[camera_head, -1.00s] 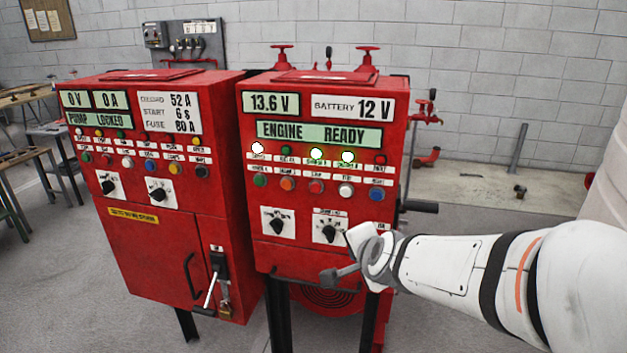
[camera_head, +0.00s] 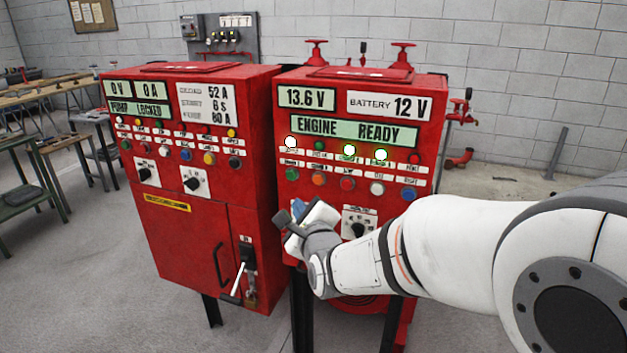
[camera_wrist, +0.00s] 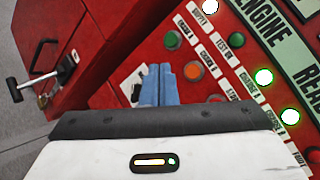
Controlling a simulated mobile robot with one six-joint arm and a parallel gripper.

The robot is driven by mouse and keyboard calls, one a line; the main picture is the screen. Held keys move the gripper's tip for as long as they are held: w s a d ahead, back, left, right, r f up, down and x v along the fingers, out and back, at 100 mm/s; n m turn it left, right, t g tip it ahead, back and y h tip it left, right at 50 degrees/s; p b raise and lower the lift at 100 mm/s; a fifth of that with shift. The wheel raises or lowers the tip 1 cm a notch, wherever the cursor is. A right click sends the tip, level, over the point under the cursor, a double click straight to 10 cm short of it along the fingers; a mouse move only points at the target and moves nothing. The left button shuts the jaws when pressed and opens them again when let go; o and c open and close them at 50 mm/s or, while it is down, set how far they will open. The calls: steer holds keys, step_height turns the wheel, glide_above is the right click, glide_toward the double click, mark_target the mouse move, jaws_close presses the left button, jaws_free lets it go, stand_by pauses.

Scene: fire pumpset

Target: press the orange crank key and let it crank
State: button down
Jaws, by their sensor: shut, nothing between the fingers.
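The orange crank key (camera_head: 318,179) is a round button in the lower row of the right red cabinet, between a green and a red button. In the wrist view the orange key (camera_wrist: 193,70) shows just right of my fingertips, uncovered. My gripper (camera_head: 298,207) is below and left of the key in the head view, in front of the cabinet face. Its blue fingers (camera_wrist: 160,72) are together and empty. I cannot tell how far the tips are from the panel. The engine display (camera_head: 353,131) reads ENGINE READY.
A green button (camera_wrist: 172,40) lies beside the orange key. White and green lamps glow in the row above. A black rotary switch (camera_head: 358,229) sits below, near my arm. The left red cabinet (camera_head: 167,215) has a lever handle (camera_head: 236,279) at its front.

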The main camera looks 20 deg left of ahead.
mark_target(318, 180)
steer(key=shift+w+d+p, duration=0.2)
steer(key=shift+w+p, duration=0.2)
steer(key=shift+w, duration=1.75)
steer(key=shift+w+d+p, duration=0.15)
steer(key=shift+w+p, duration=0.2)
steer(key=shift+w, duration=1.8)
steer(key=shift+w+f, duration=0.1)
steer(key=shift+w+b, duration=0.3)
steer(key=shift+b, duration=0.25)
